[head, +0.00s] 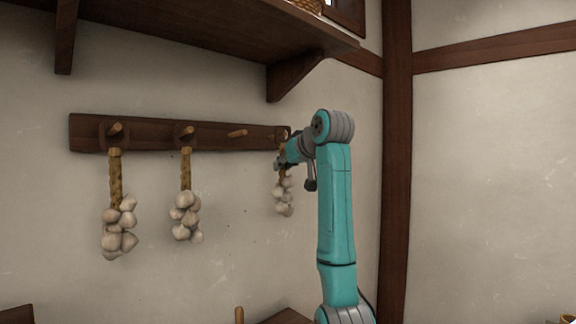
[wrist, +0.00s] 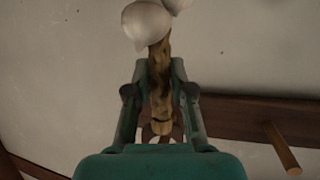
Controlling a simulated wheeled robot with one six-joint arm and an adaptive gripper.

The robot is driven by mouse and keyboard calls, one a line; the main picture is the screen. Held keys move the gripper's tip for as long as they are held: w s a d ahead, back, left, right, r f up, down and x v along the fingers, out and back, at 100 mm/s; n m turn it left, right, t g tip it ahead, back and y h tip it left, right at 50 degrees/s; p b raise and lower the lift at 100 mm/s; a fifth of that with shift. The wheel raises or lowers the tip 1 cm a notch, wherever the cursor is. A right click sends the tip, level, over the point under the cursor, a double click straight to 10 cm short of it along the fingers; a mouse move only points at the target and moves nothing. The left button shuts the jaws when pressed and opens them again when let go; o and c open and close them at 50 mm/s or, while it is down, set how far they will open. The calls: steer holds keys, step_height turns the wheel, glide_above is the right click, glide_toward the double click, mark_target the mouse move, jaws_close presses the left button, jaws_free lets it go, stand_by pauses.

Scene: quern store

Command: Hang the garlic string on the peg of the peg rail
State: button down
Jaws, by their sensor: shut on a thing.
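The garlic string I hold has pale bulbs (head: 284,196) hanging below my gripper (head: 287,160) in the head view. In the wrist view my gripper (wrist: 160,85) is shut on its tan braid (wrist: 160,72), with a bulb (wrist: 146,23) at the top of the picture. A brown loop shows at the braid's other end, partly hidden by my gripper. The peg rail (head: 211,137) is on the wall. Its right end is behind the loop; I cannot tell whether a peg there is inside the loop. A bare peg (head: 237,133) sticks out to the left; it also shows in the wrist view (wrist: 281,148).
Two other garlic strings hang on the left pegs, one on the far left (head: 120,226) and one beside it (head: 186,217). A wooden shelf (head: 200,30) with brackets is above the rail. A dark post (head: 397,160) stands right of my arm.

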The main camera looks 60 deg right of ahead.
steer(key=shift+w+d+f, duration=0.1)
steer(key=shift+w+f, duration=0.05)
steer(key=shift+w, duration=0.35)
steer(key=shift+w+d+f, duration=0.1)
steer(key=shift+w+f, duration=0.05)
steer(key=shift+w, duration=0.3)
steer(key=c, duration=0.9)
jaws_free()
steer(key=v, duration=0.7)
steer(key=shift+s+a, duration=0.1)
steer(key=shift+s, duration=0.05)
